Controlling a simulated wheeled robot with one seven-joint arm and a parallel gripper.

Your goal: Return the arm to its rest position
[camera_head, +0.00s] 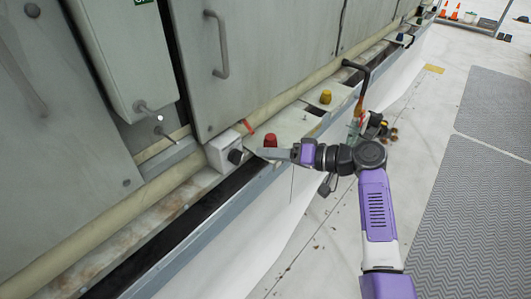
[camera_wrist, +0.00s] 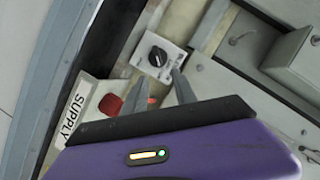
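My purple arm (camera_head: 376,205) reaches out from the lower right toward the cooler's side ledge. My gripper (camera_head: 263,153) is at its end, pointing left beside a red knob (camera_head: 270,140) and a white switch box (camera_head: 221,150). In the wrist view my gripper (camera_wrist: 157,70) has its two grey fingers spread apart with nothing held between them. A black rotary knob (camera_wrist: 158,56) on a white plate shows just beyond the fingertips. I cannot tell whether a finger touches it.
A plate marked SUPPLY (camera_wrist: 77,112) holds the red knob. A yellow knob (camera_head: 325,97) and a dark bent pipe (camera_head: 362,78) stand farther along the ledge. Large panels with handles (camera_head: 222,45) rise on the left. Grey walkway mats (camera_head: 455,185) and open floor lie right.

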